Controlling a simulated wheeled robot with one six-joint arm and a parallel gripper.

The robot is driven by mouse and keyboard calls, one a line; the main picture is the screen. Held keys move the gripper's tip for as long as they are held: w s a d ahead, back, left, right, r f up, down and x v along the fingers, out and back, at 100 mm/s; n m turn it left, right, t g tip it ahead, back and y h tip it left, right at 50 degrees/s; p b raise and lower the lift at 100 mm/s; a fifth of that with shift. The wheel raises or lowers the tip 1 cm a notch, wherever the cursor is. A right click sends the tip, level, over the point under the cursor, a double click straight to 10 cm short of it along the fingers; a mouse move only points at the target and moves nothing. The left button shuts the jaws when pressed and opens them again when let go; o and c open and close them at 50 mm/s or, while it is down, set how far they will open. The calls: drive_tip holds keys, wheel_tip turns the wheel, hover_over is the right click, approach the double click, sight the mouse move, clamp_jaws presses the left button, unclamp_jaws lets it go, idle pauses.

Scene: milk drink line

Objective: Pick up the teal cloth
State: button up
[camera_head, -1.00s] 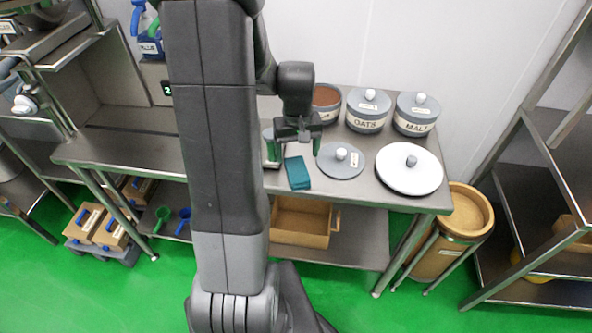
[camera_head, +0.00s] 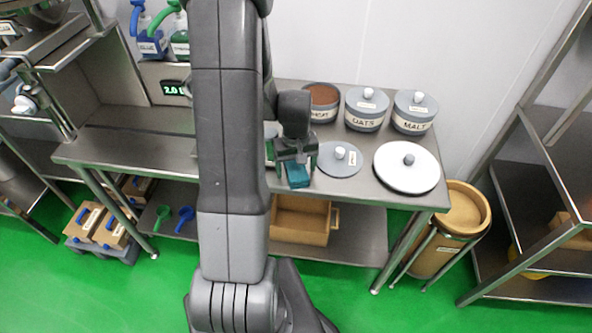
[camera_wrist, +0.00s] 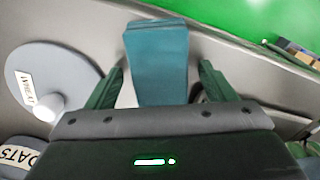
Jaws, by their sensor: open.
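The teal cloth (camera_head: 298,175) lies folded on the steel table near its front edge, left of the grey lid. In the wrist view the cloth (camera_wrist: 157,62) is a flat rectangle between the two green fingers. My gripper (camera_head: 293,178) is directly over the cloth and covers part of it in the head view. In the wrist view my gripper (camera_wrist: 160,85) is open, with one finger on each side of the cloth and a gap at each side. I cannot tell how far the fingertips are above the table.
A grey lid with a white knob (camera_head: 340,160) lies close to the right of the cloth. A white lid (camera_head: 407,168) is further right. The oats (camera_head: 366,110) and malt (camera_head: 414,113) tubs and an open brown-filled tub (camera_head: 322,102) stand behind. A wooden box (camera_head: 300,222) sits on the shelf below.

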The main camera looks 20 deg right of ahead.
sight(296, 168)
drive_tip(key=c, duration=1.1)
wheel_tip(296, 168, up, 18)
drive_tip(key=shift+b, duration=0.3)
drive_tip(key=o, duration=0.3)
drive_tip(key=shift+c, duration=0.9)
